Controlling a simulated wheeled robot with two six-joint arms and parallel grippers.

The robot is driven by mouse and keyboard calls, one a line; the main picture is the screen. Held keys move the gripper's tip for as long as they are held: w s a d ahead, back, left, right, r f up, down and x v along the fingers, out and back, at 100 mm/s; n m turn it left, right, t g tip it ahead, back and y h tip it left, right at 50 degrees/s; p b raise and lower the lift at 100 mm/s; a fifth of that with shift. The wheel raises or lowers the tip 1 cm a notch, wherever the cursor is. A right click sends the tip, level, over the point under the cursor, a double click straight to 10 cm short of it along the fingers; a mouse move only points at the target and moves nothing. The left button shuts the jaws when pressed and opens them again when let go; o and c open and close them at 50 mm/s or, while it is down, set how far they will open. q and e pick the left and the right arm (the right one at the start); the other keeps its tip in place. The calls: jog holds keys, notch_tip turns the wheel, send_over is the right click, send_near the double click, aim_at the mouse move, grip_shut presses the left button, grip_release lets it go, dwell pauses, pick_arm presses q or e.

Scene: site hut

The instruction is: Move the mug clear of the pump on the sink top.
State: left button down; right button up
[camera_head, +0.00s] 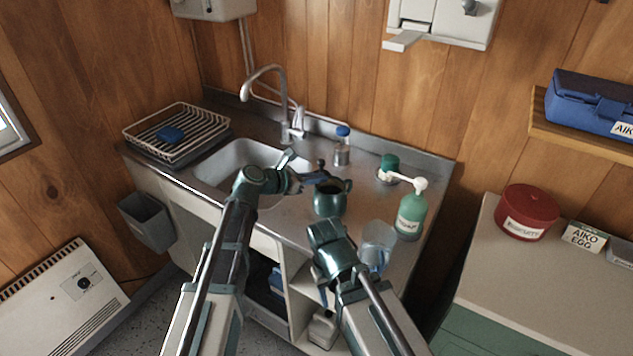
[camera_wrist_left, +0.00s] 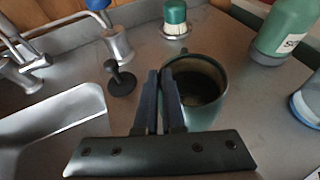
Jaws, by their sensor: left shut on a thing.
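The dark green mug (camera_head: 330,199) is upright at the middle of the sink top (camera_head: 290,226), right of the basin. My left gripper (camera_head: 314,179) is shut on the left side of the mug's rim; the wrist view shows the fingers (camera_wrist_left: 165,98) pinching its wall beside the dark opening (camera_wrist_left: 195,85). I cannot tell whether the mug's base touches the top. The pump (camera_head: 411,214), a green bottle with a white head, stands right of the mug, apart from it; its lower part shows in the left wrist view (camera_wrist_left: 285,32).
A clear tumbler (camera_head: 379,243) stands near the front edge. Behind the mug are a green-topped jar (camera_head: 388,167), a blue-capped bottle (camera_head: 342,147) and a black stopper (camera_wrist_left: 120,80). The tap (camera_head: 283,95) and basin (camera_head: 235,164) lie left, with a dish rack (camera_head: 196,118) beyond.

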pick_arm(q)
jog(key=c, duration=1.4)
grip_release()
jog(key=shift+f, duration=0.15)
jog(key=shift+c, duration=0.2)
jog(key=o, duration=0.4)
